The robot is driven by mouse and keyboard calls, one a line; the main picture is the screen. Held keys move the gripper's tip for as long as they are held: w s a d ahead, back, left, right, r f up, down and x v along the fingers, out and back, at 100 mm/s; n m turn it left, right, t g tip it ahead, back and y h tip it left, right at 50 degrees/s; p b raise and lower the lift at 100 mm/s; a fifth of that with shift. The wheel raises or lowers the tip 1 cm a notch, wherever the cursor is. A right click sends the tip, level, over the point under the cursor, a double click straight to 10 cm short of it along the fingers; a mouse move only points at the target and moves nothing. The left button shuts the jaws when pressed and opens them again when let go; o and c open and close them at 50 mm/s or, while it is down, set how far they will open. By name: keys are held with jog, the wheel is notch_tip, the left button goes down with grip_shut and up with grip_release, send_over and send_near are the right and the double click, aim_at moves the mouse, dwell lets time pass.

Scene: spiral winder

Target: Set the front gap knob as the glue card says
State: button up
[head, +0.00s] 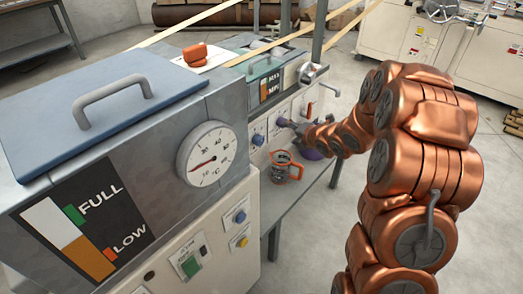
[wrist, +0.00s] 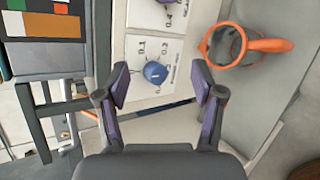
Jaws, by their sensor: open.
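In the wrist view a blue knob (wrist: 155,72) sits on a white scale plate (wrist: 174,49) with small printed numbers, among them 0.1 and 0.2. I cannot tell which number its pointer marks. My gripper (wrist: 160,85) is open, with one purple-padded finger on each side of the knob and space between pads and knob. Part of a second knob on a similar plate shows at the top edge. In the head view a blue knob (head: 258,140) shows on the machine's pale front panel, left of my arm's end. I cannot make out any readable glue card.
A glass jug with an orange handle (wrist: 262,45) stands close to the right finger; the jug (head: 284,168) is also below the panel in the head view. A grey tank with a blue lid (head: 110,100) and a dial gauge (head: 207,155) stand at the left.

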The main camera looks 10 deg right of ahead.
aim_at(261, 142)
jog(key=shift+w+a+f+n+t+y+b, duration=0.6)
jog(key=shift+a+f+n+y+b, duration=0.25)
jog(key=shift+a+f+n+y, duration=0.5)
jog(key=shift+w+a+f+n+t+y+b, duration=0.4)
jog(key=shift+w+a+f+n+y+b, duration=0.5)
jog(key=shift+n, duration=0.7)
jog(key=shift+w+a+f+n+t+y+b, duration=0.5)
jog(key=shift+a+f+n+y+b, duration=0.35)
jog(key=shift+a+f+n+y, duration=0.6)
jog(key=shift+x, duration=1.2)
jog(key=shift+a+f, duration=0.1)
jog(key=c, duration=1.1)
